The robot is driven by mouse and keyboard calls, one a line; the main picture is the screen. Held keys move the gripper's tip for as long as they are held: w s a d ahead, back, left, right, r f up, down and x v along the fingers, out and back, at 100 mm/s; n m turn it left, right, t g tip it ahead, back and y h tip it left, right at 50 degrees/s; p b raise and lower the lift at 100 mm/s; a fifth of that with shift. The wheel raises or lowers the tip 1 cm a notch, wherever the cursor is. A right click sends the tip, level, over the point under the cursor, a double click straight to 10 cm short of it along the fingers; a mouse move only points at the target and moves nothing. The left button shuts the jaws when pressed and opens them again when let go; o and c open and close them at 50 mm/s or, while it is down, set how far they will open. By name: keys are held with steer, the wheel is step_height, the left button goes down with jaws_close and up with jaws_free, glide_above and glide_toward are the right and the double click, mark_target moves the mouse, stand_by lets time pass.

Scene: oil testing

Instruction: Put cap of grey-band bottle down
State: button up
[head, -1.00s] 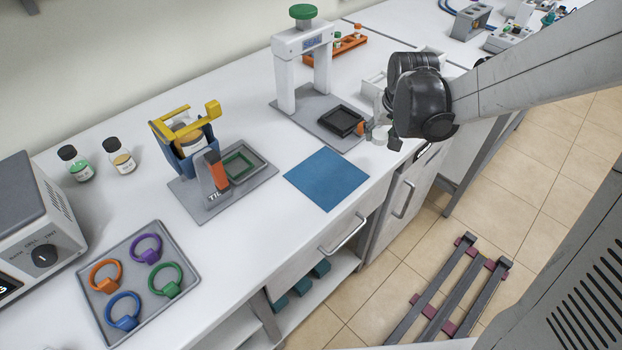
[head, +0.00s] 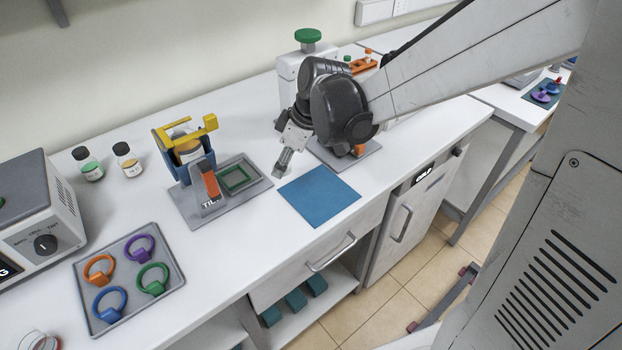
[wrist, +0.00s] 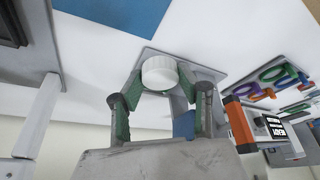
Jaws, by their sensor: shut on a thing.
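My gripper (head: 281,165) hangs over the counter, just behind the blue mat (head: 320,195) and right of the tilt stand in the head view. In the wrist view, the green-padded fingers of my gripper (wrist: 157,90) are shut on a white ridged cap (wrist: 160,73). The cap is hard to make out in the head view. I cannot pick out a grey-band bottle for certain. Two small dark-capped bottles stand at the back left, one with green contents (head: 88,165) and one with amber contents (head: 127,160).
The tilt stand (head: 253,192) with its yellow-handled holder is left of my gripper. A grey tray (head: 128,262) holds several coloured rings. A white box with a knob (head: 40,225) stands at the left. A green-topped white press (head: 308,45) is behind my arm. The blue mat is bare.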

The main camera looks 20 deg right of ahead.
steer(key=s+a+r+n+g, duration=0.1)
steer(key=s+a+r+n, duration=0.1)
steer(key=a+n, duration=0.15)
glide_above(316, 193)
steer(key=shift+n+g+y, duration=0.3)
steer(key=shift+n, duration=0.15)
steer(key=f, duration=0.4)
steer(key=d+f, duration=0.1)
steer(key=f, duration=0.2)
steer(key=shift+s, duration=0.1)
steer(key=shift+f, duration=2.1)
steer(key=shift+f, duration=0.15)
steer(key=o, duration=0.8)
steer(key=shift+c, duration=0.2)
